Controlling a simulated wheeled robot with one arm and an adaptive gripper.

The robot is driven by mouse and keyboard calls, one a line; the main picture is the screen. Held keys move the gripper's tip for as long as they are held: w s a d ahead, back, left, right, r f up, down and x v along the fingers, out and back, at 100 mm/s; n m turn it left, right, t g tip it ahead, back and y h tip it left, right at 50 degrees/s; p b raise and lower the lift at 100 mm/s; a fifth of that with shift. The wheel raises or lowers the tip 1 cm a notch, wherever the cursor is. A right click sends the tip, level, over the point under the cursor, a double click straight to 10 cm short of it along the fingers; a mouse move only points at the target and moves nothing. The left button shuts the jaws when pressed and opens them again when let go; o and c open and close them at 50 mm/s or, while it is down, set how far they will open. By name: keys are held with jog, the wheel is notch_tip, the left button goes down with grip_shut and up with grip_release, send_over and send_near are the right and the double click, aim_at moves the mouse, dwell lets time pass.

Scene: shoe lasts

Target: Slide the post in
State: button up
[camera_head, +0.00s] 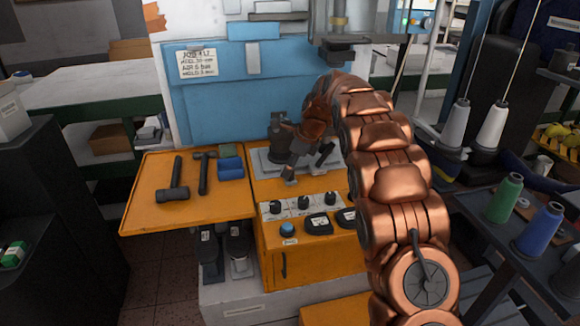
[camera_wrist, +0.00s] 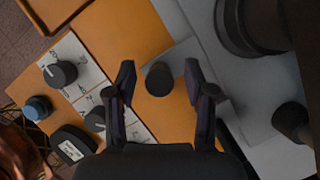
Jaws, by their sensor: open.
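My gripper (camera_wrist: 160,73) is open in the wrist view, with its two dark fingers apart. A short dark round post (camera_wrist: 160,79) shows between the fingertips, seen nearly end-on, with a gap on each side. It is at the border of the orange top and the grey plate (camera_wrist: 200,60). I cannot tell its height or whether the fingers are level with it. In the head view my copper arm reaches over the orange machine (camera_head: 265,235), and the gripper is hard to make out among dark parts. No hole for the post can be made out clearly.
Black knobs (camera_wrist: 60,74) and a blue button (camera_wrist: 38,107) line the panel beside the gripper. Large dark round parts stand on the plate at right in the wrist view. Two hammers (camera_head: 174,182) and a blue block (camera_head: 231,168) lie on the orange side shelf (camera_head: 150,215).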

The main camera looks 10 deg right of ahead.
jog(key=shift+f, duration=0.1)
grip_shut()
dwell(0.4)
